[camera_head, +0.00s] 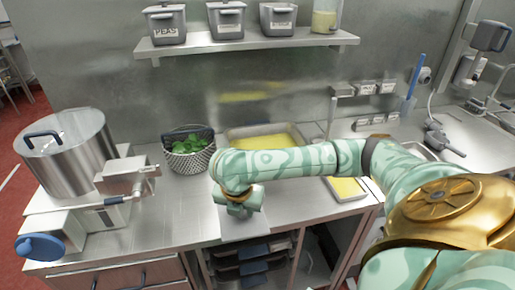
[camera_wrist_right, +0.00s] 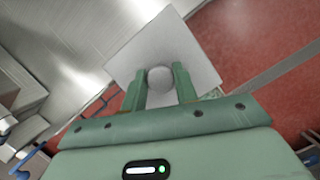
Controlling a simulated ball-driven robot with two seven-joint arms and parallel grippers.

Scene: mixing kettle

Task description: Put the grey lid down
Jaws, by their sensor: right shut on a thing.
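My right gripper (camera_head: 240,203) is at the front of the steel counter, pointing down. In the right wrist view its two green fingers (camera_wrist_right: 160,86) are shut on the round knob of the grey lid (camera_wrist_right: 190,52), a flat, pale square plate. In the head view the lid (camera_head: 243,228) shows partly below the gripper, near the counter's front edge. Whether it touches the counter, I cannot tell. My left gripper is not in view.
A large steel kettle (camera_head: 68,158) stands at the left. A basket of green leaves (camera_head: 189,158) and a tray with yellow contents (camera_head: 262,135) are behind my right gripper. Another yellow-filled pan (camera_head: 347,188) is to the right. Bare counter (camera_head: 180,205) lies left of the gripper.

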